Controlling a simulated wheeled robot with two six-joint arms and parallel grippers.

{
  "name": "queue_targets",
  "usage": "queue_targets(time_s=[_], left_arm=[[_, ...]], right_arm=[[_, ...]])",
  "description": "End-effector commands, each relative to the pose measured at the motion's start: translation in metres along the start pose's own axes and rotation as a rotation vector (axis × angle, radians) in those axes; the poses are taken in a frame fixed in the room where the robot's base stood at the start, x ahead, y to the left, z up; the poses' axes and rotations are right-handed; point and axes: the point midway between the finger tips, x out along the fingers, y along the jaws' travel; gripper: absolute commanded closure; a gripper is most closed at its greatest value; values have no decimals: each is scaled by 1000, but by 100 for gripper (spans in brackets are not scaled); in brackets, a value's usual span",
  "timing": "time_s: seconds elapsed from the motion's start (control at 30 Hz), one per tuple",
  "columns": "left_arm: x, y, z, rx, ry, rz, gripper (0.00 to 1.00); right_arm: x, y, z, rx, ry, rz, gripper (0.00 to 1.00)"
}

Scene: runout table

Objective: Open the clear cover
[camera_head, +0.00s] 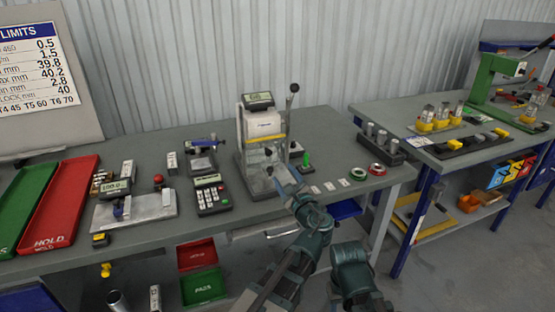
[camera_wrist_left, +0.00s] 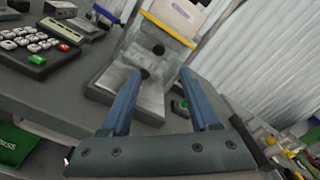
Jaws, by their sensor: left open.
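A tester (camera_head: 264,128) with a yellow stripe, a small display on top and a lever at its right stands in the middle of the table. Its lower front is a pale grey panel with dark round knobs; the clear cover is hard to tell from the body behind it. My left gripper (camera_head: 288,183) is just in front of the tester's lower right. In the left wrist view, the blue fingers of my left gripper (camera_wrist_left: 162,78) are apart and empty, on either side of the tester's lower front (camera_wrist_left: 150,95). No fingers of my right gripper show.
A calculator-like keypad (camera_head: 211,194) lies left of the tester. A green knob (camera_head: 306,160) stands close at its right, with small tags and rings (camera_head: 359,174) beyond. Red and green trays (camera_head: 62,208) lie far left. The table's front edge is near my arm.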

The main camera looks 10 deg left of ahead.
Motion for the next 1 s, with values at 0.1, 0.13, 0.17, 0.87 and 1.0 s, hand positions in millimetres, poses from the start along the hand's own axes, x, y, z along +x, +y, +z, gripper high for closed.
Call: queue_targets(time_s=[0.1, 0.13, 0.17, 0.87, 1.0], left_arm=[[6, -1, 0, -2, -1, 2, 38], [10, -1, 0, -2, -1, 3, 38], [14, -1, 0, -2, -1, 4, 38], [131, 0, 0, -5, 0, 4, 38], [137, 1, 0, -5, 1, 3, 38]], right_arm=[[-1, 0, 0, 0, 0, 0, 50], [-1, 0, 0, 0, 0, 0, 50], [-1, 0, 0, 0, 0, 0, 50], [-1, 0, 0, 0, 0, 0, 50], [-1, 0, 0, 0, 0, 0, 50]])
